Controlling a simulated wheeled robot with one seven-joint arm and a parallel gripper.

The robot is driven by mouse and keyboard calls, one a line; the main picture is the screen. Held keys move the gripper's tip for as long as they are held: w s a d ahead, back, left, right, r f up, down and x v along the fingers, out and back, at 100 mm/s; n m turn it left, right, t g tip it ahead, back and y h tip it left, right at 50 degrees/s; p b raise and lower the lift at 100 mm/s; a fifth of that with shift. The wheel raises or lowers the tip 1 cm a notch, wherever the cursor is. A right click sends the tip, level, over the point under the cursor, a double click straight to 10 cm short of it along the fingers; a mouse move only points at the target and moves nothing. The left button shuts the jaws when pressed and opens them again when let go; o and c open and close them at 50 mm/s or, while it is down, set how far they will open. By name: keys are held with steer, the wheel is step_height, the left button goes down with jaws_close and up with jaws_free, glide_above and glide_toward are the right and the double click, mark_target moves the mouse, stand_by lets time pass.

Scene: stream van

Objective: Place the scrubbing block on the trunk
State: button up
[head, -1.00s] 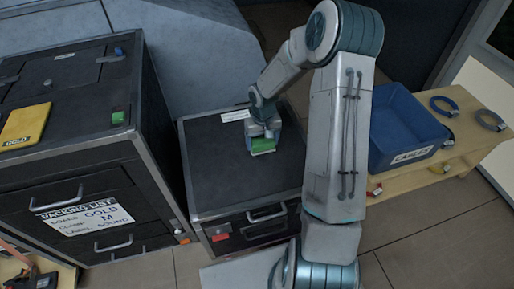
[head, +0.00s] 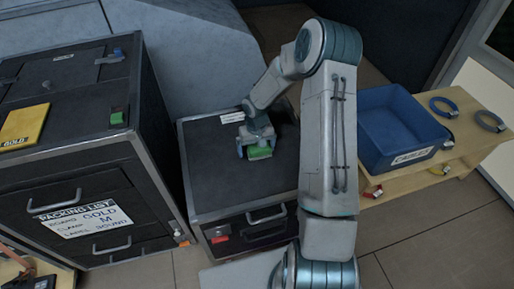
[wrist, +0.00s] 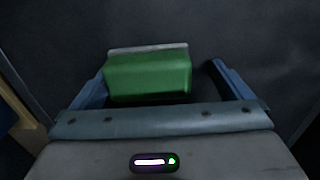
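The scrubbing block (head: 260,153), green with a pale layer along one edge, lies on the dark top of the low black trunk (head: 225,185). My gripper (head: 256,147) is low over the trunk with its blue fingers spread around the block. In the wrist view the block (wrist: 148,76) sits between the fingers, close to the left finger. A clear gap separates it from the right finger, so the gripper is open. The block appears to rest on the trunk top; its underside is hidden.
A taller black case (head: 75,95) with a yellow board (head: 25,127) and a packing list (head: 85,217) stands at left. A blue bin (head: 400,130) and two cable rings are on the wooden bench (head: 460,150) at right. The trunk top around the block is mostly clear.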

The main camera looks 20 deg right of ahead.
steer(key=shift+d+f, duration=0.1)
step_height(320, 180, up, 12)
steer(key=p, duration=0.2)
steer(key=s+a+r+t, duration=0.1)
steer(key=s+a+r, duration=0.1)
steer(key=s+r, duration=0.6)
steer(key=s+a+r+t, duration=0.1)
steer(key=s+r, duration=0.8)
steer(key=s, duration=0.8)
steer(key=shift+s+a+r, duration=0.3)
steer(key=shift+s+a, duration=0.05)
steer(key=shift+a, duration=0.05)
